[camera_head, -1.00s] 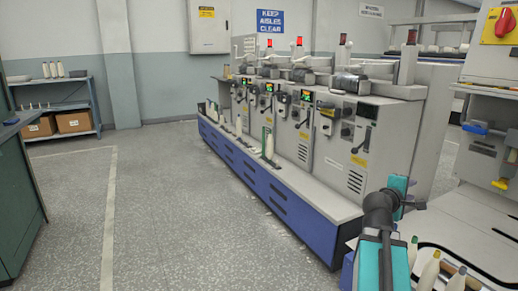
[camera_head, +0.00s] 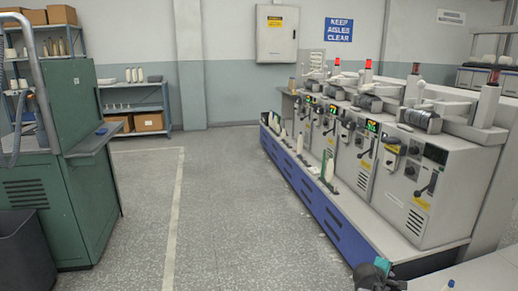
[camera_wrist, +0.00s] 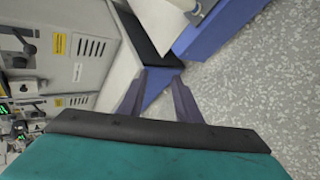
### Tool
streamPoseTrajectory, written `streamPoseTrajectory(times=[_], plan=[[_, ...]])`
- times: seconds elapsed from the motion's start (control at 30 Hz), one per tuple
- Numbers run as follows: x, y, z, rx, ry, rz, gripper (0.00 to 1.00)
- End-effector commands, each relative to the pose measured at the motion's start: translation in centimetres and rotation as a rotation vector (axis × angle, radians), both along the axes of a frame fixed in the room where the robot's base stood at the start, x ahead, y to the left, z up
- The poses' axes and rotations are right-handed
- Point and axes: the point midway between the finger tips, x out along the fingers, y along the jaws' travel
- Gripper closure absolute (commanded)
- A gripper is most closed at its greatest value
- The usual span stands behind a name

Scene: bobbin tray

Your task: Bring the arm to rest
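My gripper (camera_wrist: 160,80) shows in the wrist view as two dark fingers standing apart, with nothing between them. Behind them are the blue base of a machine and the speckled floor. In the head view only a piece of my arm (camera_head: 372,276) shows, dark and teal, at the bottom edge right of centre. My gripper's fingers are out of the head view.
A row of grey winding machines (camera_head: 425,195) on a blue base (camera_head: 318,205) stands to the right. A green cabinet (camera_head: 85,205) and a dark bin (camera_head: 22,250) are at left. A shelf (camera_head: 135,107) is at the back. The aisle floor (camera_head: 230,220) between is clear.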

Motion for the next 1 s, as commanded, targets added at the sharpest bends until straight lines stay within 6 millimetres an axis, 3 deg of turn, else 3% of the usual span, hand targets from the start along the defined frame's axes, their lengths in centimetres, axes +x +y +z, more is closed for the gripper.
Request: streamPoseTrajectory(times=[0.27,0.47,0.77,1.0], plan=[[-1.9,6.9,-4.4,0.132,0.1,0.007,0.7],[-4.5,11.5,-7.7,0.224,0.175,-0.013,0.7],[-10.3,18.0,-11.9,0.353,0.299,-0.077,0.7],[-16.5,22.7,-14.5,0.449,0.406,-0.168,0.7]])
